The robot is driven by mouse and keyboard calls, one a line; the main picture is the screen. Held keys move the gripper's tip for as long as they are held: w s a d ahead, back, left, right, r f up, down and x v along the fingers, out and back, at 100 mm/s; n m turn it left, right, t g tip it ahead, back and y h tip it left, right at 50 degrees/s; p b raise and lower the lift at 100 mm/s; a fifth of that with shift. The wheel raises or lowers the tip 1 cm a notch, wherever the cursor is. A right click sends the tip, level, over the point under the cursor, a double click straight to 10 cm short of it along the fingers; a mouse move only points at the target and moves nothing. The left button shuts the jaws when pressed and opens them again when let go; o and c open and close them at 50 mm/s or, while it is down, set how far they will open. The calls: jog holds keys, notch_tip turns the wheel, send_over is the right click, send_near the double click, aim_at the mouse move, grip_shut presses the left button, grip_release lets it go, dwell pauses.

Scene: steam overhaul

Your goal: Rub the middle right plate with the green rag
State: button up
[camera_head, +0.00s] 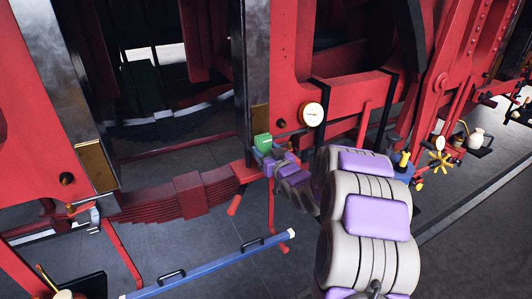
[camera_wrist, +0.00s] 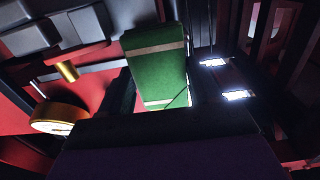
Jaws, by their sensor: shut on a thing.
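My gripper (camera_head: 267,153) is shut on the green rag (camera_head: 262,141), beside the dark upright post of the red frame. In the wrist view the rag (camera_wrist: 157,66) is a folded green block with tan bands, held between dark jaws. A brass-coloured plate (camera_head: 260,118) sits on the frame just above the rag in the head view. The rag looks close below it; I cannot tell whether they touch. Another brass plate (camera_head: 97,167) is on the frame further left. I cannot tell for sure which one is the middle right plate.
A round white gauge (camera_head: 312,114) is right of my gripper; its brass rim (camera_wrist: 58,113) shows in the wrist view. A red leaf spring (camera_head: 182,197) lies left. A blue bar (camera_head: 210,264) crosses low in front. A yellow handwheel (camera_head: 440,161) is at right. Grey floor is open at lower right.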

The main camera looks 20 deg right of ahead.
aim_at(265, 142)
jog(key=shift+s+r+p, duration=0.1)
jog(key=shift+r+p, duration=0.45)
jog(key=shift+r, duration=1)
jog(key=shift+f, duration=0.1)
jog(key=shift+f+b, duration=0.9)
jog(key=shift+f, duration=1.05)
jog(key=shift+f, duration=0.15)
jog(key=s, duration=0.3)
jog(key=shift+s+d+b, duration=0.1)
jog(key=shift+s+b, duration=0.05)
jog(key=shift+b, duration=0.15)
jog(key=shift+s, duration=1.05)
